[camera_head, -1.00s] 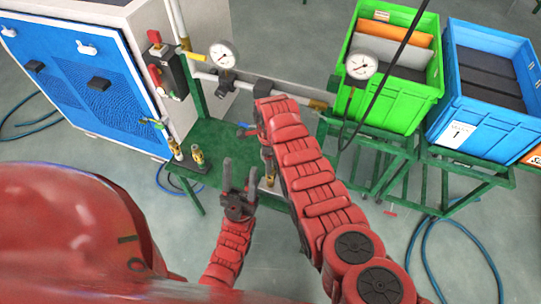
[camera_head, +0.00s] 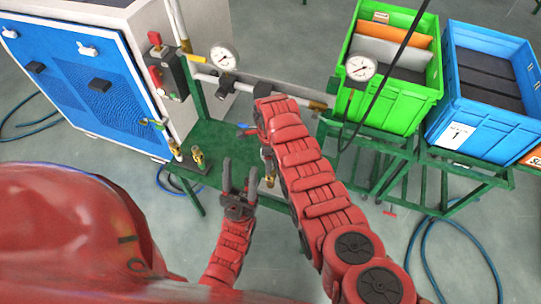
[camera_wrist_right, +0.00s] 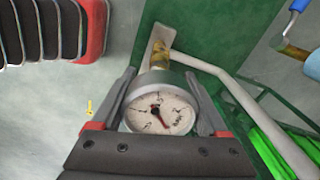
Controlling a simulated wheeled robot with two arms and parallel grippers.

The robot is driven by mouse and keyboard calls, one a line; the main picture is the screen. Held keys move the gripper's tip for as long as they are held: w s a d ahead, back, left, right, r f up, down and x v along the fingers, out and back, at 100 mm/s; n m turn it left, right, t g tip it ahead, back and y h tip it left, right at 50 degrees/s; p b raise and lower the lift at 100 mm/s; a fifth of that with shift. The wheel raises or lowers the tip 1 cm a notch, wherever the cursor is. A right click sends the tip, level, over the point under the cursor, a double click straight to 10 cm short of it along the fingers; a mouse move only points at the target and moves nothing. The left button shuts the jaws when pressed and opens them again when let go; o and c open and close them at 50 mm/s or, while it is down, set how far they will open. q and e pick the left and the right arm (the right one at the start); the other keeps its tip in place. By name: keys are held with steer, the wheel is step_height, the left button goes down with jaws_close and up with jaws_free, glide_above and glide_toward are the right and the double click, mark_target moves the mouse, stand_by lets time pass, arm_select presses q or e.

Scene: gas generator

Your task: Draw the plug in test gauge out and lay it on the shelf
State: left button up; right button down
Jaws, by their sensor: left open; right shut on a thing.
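The test gauge (camera_wrist_right: 158,112), a round white dial in a grey case, sits between the fingers of my right gripper (camera_wrist_right: 160,95) in the right wrist view. Its brass stem (camera_wrist_right: 160,58) points to a grey metal plate (camera_wrist_right: 162,36); I cannot tell if it is seated there. My left gripper (camera_head: 239,180) is open and empty, fingers up, in front of the green shelf (camera_head: 226,142). I cannot tell which surface the task's shelf is.
Two brass fittings (camera_head: 198,158) stand on the green shelf's left end. Other gauges are on the pipe (camera_head: 223,57) and by the green crate (camera_head: 361,67). A blue crate (camera_head: 487,85) stands right. A black cable (camera_head: 388,75) hangs before the green crate (camera_head: 395,102).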

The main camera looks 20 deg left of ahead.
steer(key=shift+r+p, duration=0.3)
steer(key=shift+r, duration=0.2)
steer(key=shift+r, duration=0.25)
steer(key=shift+r+p, duration=1.05)
steer(key=shift+r, duration=0.25)
steer(key=shift+r, duration=0.1)
steer(key=shift+r+p, duration=0.5)
steer(key=shift+r, duration=0.9)
